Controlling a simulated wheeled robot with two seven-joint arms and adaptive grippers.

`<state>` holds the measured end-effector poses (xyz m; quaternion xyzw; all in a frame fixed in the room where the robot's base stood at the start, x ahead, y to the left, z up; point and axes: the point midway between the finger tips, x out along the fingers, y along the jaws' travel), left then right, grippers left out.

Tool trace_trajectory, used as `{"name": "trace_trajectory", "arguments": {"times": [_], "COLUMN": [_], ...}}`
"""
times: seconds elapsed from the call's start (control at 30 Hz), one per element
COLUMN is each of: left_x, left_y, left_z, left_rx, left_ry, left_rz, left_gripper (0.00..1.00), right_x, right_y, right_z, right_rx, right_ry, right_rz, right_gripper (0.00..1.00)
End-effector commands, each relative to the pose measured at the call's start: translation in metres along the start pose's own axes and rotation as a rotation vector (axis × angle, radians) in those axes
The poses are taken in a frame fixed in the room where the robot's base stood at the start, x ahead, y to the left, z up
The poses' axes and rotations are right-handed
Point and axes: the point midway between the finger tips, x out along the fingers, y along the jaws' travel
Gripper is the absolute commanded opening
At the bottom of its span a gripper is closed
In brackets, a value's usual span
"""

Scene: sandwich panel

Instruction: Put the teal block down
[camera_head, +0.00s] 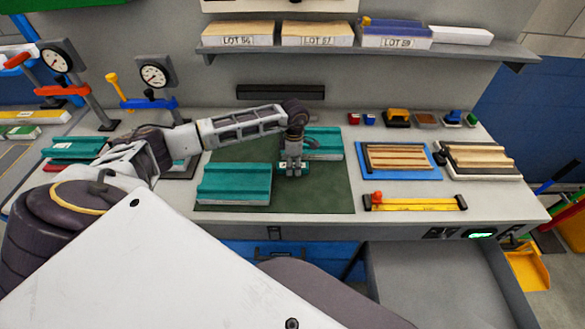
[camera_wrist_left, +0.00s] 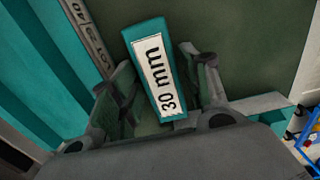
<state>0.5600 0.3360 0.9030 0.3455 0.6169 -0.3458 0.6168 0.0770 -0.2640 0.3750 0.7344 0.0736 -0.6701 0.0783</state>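The teal block (camera_wrist_left: 179,60) carries a white "30 mm" label and sits between the fingers of my left gripper (camera_wrist_left: 158,62) in the left wrist view. The fingers appear closed on its sides. In the head view my left gripper (camera_head: 291,169) points down over the dark green mat (camera_head: 310,195), between two larger teal grooved panels. A little of the block shows at the fingertips there. I cannot tell whether the block touches the mat. My right gripper is not in view.
One teal panel (camera_head: 233,184) lies left of the gripper, another (camera_head: 325,143) behind and right. A blue tray (camera_head: 434,174) with wooden strips and a yellow bar tool (camera_head: 415,203) lie to the right. The mat's front right is bare.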

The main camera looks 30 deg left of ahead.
Motion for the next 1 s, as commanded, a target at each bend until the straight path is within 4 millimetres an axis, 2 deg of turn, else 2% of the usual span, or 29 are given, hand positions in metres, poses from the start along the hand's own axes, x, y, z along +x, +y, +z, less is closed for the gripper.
{"name": "trace_trajectory", "arguments": {"times": [0.07, 0.3, 0.67, 0.87, 1.0], "left_x": [0.000, -0.001, -0.005, -0.023, -0.042], "left_y": [0.000, 0.000, 0.001, 0.001, 0.001], "left_z": [0.000, 0.000, 0.000, 0.000, 0.000], "left_rx": [0.000, 0.000, -0.001, 0.000, 0.001], "left_ry": [0.000, 0.000, -0.001, -0.002, -0.002], "left_rz": [0.000, 0.001, 0.002, 0.004, 0.004], "left_gripper": [0.36, 0.05, 0.04, 0.04, 0.04], "right_x": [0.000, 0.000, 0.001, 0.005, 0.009], "right_y": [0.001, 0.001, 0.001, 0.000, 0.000], "right_z": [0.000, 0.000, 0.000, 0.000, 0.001], "right_rx": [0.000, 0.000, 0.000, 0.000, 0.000], "right_ry": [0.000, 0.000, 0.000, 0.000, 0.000], "right_rz": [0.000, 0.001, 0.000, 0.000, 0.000], "right_gripper": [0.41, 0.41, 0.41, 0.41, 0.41]}}
